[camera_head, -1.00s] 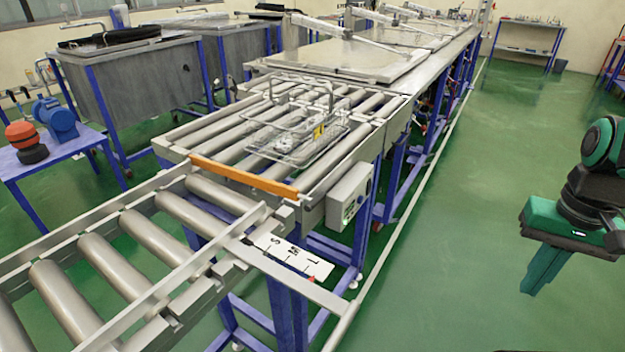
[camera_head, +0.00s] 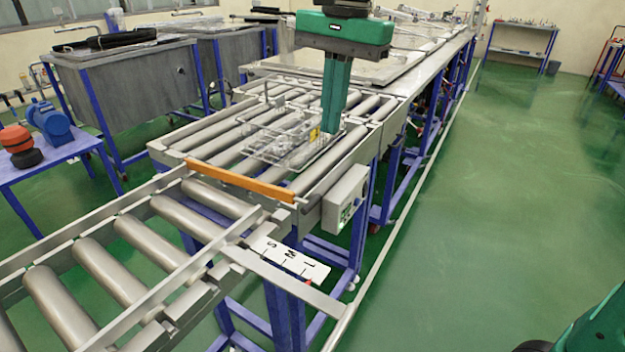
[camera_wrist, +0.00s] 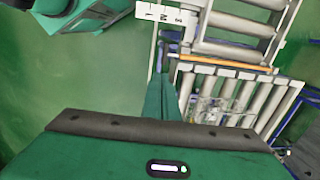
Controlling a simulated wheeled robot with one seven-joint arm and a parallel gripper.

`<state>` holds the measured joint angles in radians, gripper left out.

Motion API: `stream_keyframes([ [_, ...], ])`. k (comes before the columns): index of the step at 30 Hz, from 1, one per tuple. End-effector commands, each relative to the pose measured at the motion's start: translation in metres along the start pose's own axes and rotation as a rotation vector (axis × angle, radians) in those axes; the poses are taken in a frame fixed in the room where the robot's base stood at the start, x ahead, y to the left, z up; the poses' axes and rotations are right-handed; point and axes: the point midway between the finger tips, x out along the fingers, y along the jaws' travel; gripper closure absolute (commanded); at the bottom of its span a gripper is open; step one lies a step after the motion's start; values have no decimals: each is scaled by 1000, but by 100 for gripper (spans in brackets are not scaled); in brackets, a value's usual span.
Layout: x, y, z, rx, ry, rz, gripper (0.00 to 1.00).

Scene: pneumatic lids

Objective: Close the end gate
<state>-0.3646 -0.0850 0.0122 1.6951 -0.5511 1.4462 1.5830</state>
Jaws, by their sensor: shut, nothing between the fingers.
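The end gate appears to be the orange bar (camera_head: 240,181), lying across the near end of the roller section in the head view. It also shows in the wrist view (camera_wrist: 222,64), crossing above the rollers. My gripper (camera_head: 330,130) is shut and empty, fingers pointing down. In the head view it appears over the right side of the roller section, beyond the bar and apart from it. Its fingers also show in the wrist view (camera_wrist: 160,84), left of the rollers. A clear wire-edged basket (camera_head: 280,142) sits on the rollers, partly hidden by my fingers.
A grey control box (camera_head: 345,197) hangs on the right side of the frame. A white plate marked S, M, L (camera_head: 290,258) lies beside the near roller track (camera_head: 88,262). Grey tanks (camera_head: 130,82) stand at left.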

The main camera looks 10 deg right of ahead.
Motion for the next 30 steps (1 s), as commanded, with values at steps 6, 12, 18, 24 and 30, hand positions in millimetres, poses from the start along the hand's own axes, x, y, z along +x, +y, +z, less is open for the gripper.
stream_keyframes([
  [6, -5, -16, 14, 4, 4, 3, 100],
  [12, 9, -15, 14, 7, 2, 2, 100],
  [18, 38, -14, 14, 7, 3, 4, 100],
  [24, 76, -14, 13, 6, 4, 4, 100],
  [30, 109, -14, 13, 5, 4, 3, 100],
])
